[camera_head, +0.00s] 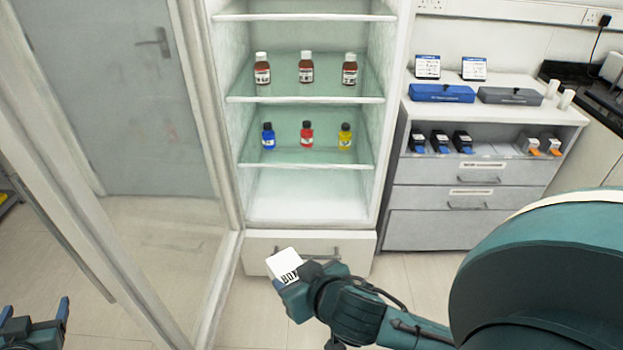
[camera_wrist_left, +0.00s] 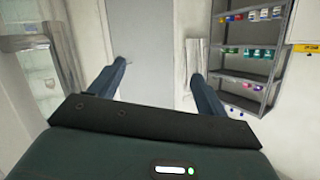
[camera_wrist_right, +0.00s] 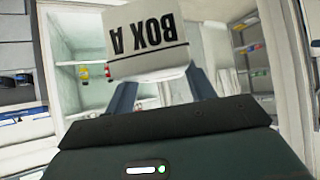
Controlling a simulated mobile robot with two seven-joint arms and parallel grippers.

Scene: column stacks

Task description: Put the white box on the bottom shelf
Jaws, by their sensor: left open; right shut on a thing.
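The white box (camera_head: 285,265) with black "BOX" lettering is held in my right gripper (camera_head: 296,283), in front of the cabinet's lower drawer. In the right wrist view the white box (camera_wrist_right: 146,42) reads "BOX A" upside down, between the fingers of my right gripper (camera_wrist_right: 165,92). The bottom shelf (camera_head: 305,195) of the open cabinet is bare, above the drawer and behind the box. My left gripper (camera_head: 35,322) is at the lower left of the head view, open and empty. It also shows in the left wrist view (camera_wrist_left: 160,85), fingers apart.
Shelves above hold small blue, red and yellow bottles (camera_head: 306,134) and brown bottles (camera_head: 306,68). The open glass door (camera_head: 150,200) stands left of the cabinet. A counter with drawers (camera_head: 470,195) stands right. The drawer front (camera_head: 350,252) is shut below the bottom shelf.

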